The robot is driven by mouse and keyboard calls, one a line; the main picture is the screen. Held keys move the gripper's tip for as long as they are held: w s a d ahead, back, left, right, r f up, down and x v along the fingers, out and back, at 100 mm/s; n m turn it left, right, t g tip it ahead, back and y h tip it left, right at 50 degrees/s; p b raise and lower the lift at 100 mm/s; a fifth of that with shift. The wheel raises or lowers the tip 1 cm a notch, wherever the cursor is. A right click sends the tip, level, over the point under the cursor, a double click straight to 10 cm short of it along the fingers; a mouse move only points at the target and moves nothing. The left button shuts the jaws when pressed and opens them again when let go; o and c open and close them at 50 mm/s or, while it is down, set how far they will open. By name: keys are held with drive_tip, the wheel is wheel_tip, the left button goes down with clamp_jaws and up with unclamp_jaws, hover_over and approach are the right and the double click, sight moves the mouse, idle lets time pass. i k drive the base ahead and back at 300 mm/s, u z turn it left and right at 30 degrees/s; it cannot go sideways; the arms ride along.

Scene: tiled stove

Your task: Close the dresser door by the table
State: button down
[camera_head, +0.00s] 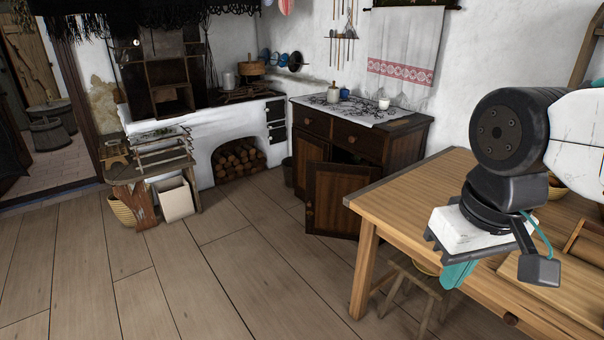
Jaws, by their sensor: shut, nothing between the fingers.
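The dark wooden dresser (398,152) stands against the back wall, just beyond the table. Its door nearest the table (341,203) is swung open into the room, with a dark gap showing above it. The other door (298,165) appears closed, partly hidden by the open one. The wooden table (428,202) fills the right foreground. My gripper (457,275) is at the right, in front of the table and pointing down. It is shut and empty, well apart from the open door. Its fingers show only in part as teal pieces.
A stool (421,290) is tucked under the table's near edge. The table leg (364,268) stands between my gripper and the open door. The plank floor (190,275) at left and centre is clear. A white stove with firewood (238,160) stands left of the dresser.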

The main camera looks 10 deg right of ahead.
sight(327, 183)
drive_tip(key=u, duration=0.65)
drive_tip(key=i, duration=1)
drive_tip(key=u, duration=0.65)
drive_tip(key=i, duration=1.05)
drive_tip(key=z, duration=0.7)
drive_tip(key=i, duration=0.75)
drive_tip(key=z, duration=1.25)
drive_tip(key=i, duration=0.35)
drive_tip(key=z, duration=0.3)
